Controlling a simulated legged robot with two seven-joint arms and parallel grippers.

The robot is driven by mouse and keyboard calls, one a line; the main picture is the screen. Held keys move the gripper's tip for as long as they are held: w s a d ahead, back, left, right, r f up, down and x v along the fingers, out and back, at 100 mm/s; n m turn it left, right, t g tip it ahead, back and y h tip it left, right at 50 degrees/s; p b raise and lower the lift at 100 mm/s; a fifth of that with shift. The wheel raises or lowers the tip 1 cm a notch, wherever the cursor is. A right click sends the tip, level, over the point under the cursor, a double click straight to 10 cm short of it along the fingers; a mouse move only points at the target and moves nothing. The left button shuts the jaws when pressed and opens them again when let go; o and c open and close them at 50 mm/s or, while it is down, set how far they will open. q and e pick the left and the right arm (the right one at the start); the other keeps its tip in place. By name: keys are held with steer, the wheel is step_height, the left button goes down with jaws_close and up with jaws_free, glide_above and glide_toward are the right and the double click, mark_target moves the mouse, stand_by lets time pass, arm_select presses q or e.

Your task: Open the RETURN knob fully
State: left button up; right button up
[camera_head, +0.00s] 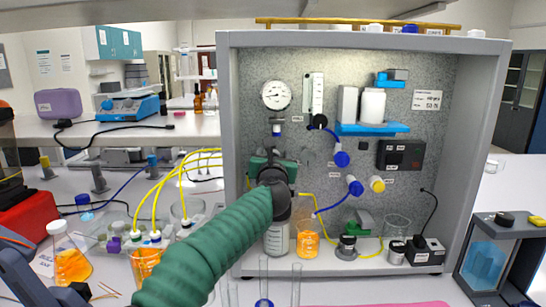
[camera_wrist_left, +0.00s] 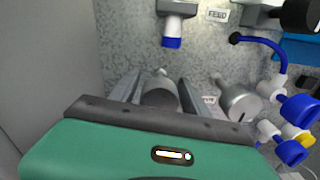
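My left arm reaches up to the rig panel in the head view, and its green gripper (camera_head: 272,163) is at the panel's left part, below the round gauge. In the left wrist view my left gripper (camera_wrist_left: 158,84) has its fingers apart, one on each side of a grey metal knob (camera_wrist_left: 158,93). I cannot tell whether they touch it. A second grey metal knob (camera_wrist_left: 238,100) is just right of the fingers. A label between the knobs is partly hidden, so I cannot read which one is RETURN. My right gripper is not in view.
The pressure gauge (camera_head: 276,95) and a blue-tipped fitting (camera_wrist_left: 172,30) are above the gripper. Blue valves (camera_head: 341,159) and a blue tube are to the right. The rig's side wall (camera_wrist_left: 48,70) is close on the left. Glass tubes (camera_head: 296,284) stand in front.

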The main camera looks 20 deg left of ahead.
arm_select(q)
steer(key=shift+s+d+b, duration=0.15)
steer(key=shift+s+b, duration=0.2)
steer(key=shift+s, duration=0.2)
steer(key=b+v, duration=0.1)
steer(key=v, duration=0.3)
steer(key=shift+s+f+b, duration=0.1)
steer(key=shift+f+b, duration=0.05)
steer(key=shift+b, duration=0.25)
steer(key=b+v, duration=0.1)
steer(key=v, duration=1)
steer(key=shift+s, duration=0.25)
steer(key=shift+d, duration=0.15)
